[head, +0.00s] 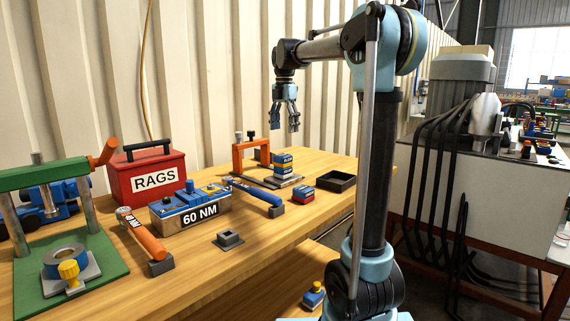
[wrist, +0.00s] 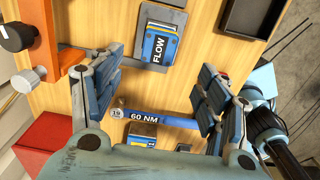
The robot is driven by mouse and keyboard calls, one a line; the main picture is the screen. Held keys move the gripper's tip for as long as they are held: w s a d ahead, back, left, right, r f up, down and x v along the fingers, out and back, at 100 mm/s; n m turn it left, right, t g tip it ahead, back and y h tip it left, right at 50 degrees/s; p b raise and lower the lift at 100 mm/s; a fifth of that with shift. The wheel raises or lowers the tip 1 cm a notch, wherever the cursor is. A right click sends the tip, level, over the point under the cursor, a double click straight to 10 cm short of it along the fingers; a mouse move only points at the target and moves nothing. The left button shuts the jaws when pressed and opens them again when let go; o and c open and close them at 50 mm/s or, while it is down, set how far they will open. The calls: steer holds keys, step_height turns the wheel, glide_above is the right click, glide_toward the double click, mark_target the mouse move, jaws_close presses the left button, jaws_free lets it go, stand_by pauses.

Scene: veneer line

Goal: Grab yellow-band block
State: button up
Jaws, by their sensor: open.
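A block with yellow and blue bands (head: 283,165) stands on a grey plate near the back of the wooden bench in the head view. In the wrist view a blue-topped block marked FLOW (wrist: 159,47), apparently the same one, lies on its grey plate near the top middle. My gripper (head: 285,126) hangs above the bench near this block, fingers downward. In the wrist view its two fingers (wrist: 155,90) are spread wide with nothing between them. The block is beyond the fingertips and not touched.
An orange clamp frame (head: 250,157) stands just left of the block. A blue-handled wrench (head: 256,192), a 60 NM box (head: 190,213) and a red RAGS box (head: 150,163) lie leftward.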

mark_target(283, 155)
steer(key=f, duration=1.2)
steer(key=shift+s+a+f, duration=0.2)
steer(key=shift+a+f, duration=0.05)
steer(key=shift+f, duration=0.05)
steer(key=c, duration=1.5)
